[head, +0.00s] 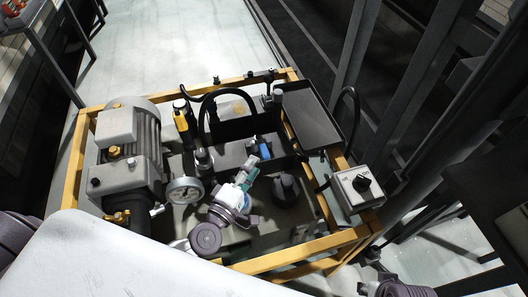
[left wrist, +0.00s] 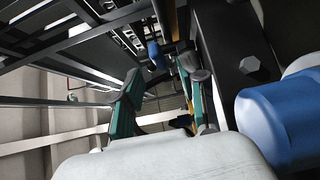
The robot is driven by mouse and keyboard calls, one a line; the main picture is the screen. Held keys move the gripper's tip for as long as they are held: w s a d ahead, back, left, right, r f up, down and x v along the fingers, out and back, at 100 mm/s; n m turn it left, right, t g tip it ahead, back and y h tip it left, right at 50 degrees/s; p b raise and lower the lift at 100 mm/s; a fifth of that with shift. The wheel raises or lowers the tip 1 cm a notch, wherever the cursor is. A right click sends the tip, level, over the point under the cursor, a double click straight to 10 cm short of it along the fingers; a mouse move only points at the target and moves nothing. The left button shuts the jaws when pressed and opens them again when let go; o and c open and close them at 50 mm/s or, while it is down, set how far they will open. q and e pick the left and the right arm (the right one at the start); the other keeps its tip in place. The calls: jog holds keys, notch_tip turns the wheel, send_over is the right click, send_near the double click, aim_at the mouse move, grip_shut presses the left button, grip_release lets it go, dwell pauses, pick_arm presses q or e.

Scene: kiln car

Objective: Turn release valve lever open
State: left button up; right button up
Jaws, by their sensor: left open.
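A small blue grip (head: 265,148), which looks like the release valve lever, sits on the dark valve block in the middle of the power unit. In the left wrist view a blue cylinder (left wrist: 155,54) shows ahead, between the lines of my fingers; its link to the lever is not clear. My left gripper (head: 255,164) is open, its teal fingers just below and left of the blue grip in the head view, with no clear contact. In the left wrist view the gripper (left wrist: 158,98) has nothing between its fingertips.
A yellow frame (head: 282,260) surrounds the unit. A grey motor (head: 128,140) and pressure gauge (head: 184,191) stand left, a yellow-black handle (head: 181,112) behind. A black knob (head: 285,188) is right of my gripper. A switch box (head: 357,187) sits at the right edge.

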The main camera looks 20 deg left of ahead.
aim_at(264, 150)
pick_arm(q)
jog(key=w, duration=0.2)
jog(key=w+d, duration=0.1)
jog(key=w, duration=0.3)
jog(key=shift+w+d+r, duration=0.1)
jog(key=shift+w+d, duration=0.15)
grip_shut()
